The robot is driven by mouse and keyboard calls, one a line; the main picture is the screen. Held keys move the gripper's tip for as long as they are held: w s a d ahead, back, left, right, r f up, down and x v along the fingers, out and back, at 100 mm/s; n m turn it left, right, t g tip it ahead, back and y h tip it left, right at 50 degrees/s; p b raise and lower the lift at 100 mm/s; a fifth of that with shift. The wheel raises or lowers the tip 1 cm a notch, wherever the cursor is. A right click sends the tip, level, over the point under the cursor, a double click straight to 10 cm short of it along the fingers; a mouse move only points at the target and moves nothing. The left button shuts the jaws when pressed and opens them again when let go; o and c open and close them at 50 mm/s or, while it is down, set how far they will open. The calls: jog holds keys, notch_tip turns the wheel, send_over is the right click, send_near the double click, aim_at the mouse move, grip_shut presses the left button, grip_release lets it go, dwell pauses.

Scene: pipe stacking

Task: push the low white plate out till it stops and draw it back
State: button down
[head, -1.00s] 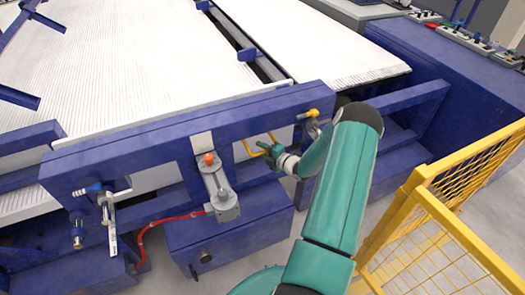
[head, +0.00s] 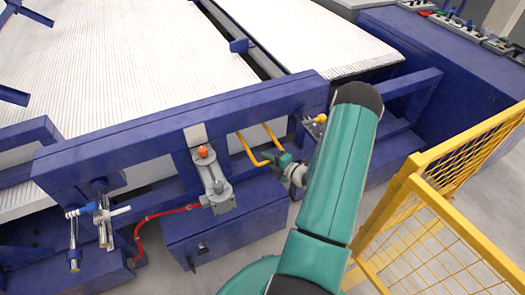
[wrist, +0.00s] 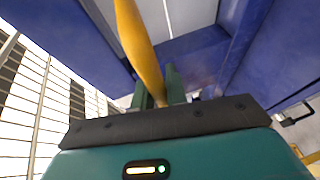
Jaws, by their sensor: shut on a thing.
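My gripper (head: 284,166) is in front of the blue frame, just right of the grey cylinder. It is shut on a yellow U-shaped handle (head: 258,159) whose two legs run back through the frame's opening. In the wrist view the yellow handle (wrist: 137,45) rises from between my fingers (wrist: 158,88). A pale flat surface (wrist: 190,14) shows behind it between blue walls. It may be the low white plate, but its join to the handle is hidden.
The blue crossbar (head: 110,140) runs above the handle. A grey cylinder with an orange knob (head: 203,152) and a red hose (head: 150,217) is at left. A smaller yellow-topped fitting (head: 320,119) is near my arm. A yellow mesh fence (head: 440,230) stands at right.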

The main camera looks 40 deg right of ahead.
jog(key=shift+s, duration=0.3)
jog(key=c, duration=1.4)
grip_release()
jog(key=shift+s, duration=0.1)
jog(key=v, duration=1.3)
jog(key=shift+s, duration=0.25)
jog(key=shift+a+r, duration=0.1)
